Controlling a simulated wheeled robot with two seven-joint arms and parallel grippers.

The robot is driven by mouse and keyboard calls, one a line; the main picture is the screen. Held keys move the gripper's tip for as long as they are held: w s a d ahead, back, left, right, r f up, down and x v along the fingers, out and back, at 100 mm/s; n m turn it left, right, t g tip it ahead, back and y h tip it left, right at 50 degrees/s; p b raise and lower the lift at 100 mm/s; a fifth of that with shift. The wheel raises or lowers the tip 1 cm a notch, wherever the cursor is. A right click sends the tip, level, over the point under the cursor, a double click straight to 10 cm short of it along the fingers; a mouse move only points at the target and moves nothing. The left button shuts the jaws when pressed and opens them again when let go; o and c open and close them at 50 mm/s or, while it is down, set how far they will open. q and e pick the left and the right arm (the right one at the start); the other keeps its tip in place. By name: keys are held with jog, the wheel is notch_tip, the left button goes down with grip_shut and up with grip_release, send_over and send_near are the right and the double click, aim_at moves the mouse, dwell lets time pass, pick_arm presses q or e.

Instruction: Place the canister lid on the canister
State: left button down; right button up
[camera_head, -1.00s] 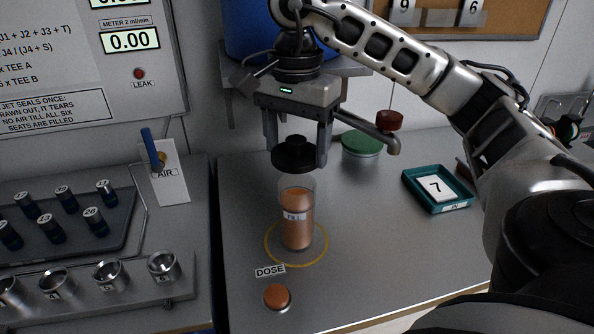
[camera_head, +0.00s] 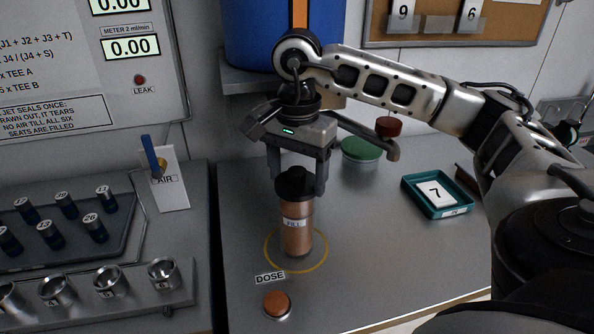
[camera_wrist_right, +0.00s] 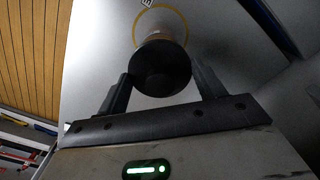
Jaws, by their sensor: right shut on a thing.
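The canister (camera_head: 297,236), copper-coloured with a small white label, stands upright inside a yellow ring on the grey bench in the head view. The black round lid (camera_head: 295,184) is at the canister's top, covering its mouth, with no gap showing between them. My right gripper (camera_head: 297,187) points down from above and is shut on the lid, one finger at each side. In the right wrist view the lid (camera_wrist_right: 161,70) lies between the fingertips (camera_wrist_right: 163,76) and hides most of the canister. My left gripper is not in view.
A copper-coloured DOSE button (camera_head: 277,303) is in front of the canister. A green-lidded tin (camera_head: 360,149) and a dark red knob (camera_head: 388,127) are behind to the right. A teal tray (camera_head: 455,211) with a 7 card lies right. A rack of vials (camera_head: 66,206) is left.

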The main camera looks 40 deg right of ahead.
aim_at(296, 171)
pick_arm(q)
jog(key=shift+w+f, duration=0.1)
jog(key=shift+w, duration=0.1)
pick_arm(e)
jog(key=shift+f, duration=0.4)
jog(key=o, duration=1)
jog(key=shift+r, duration=0.1)
jog(key=shift+c, duration=0.2)
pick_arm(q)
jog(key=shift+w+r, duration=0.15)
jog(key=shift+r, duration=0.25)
pick_arm(e)
jog(key=shift+r+p, duration=0.4)
jog(key=shift+r, duration=0.2)
notch_tip(296, 171, up, 4)
jog(key=shift+r, duration=0.25)
pick_arm(q)
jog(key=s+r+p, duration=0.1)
jog(key=p, duration=0.2)
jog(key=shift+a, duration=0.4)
pick_arm(e)
notch_tip(296, 171, up, 8)
jog(key=shift+f, duration=0.25)
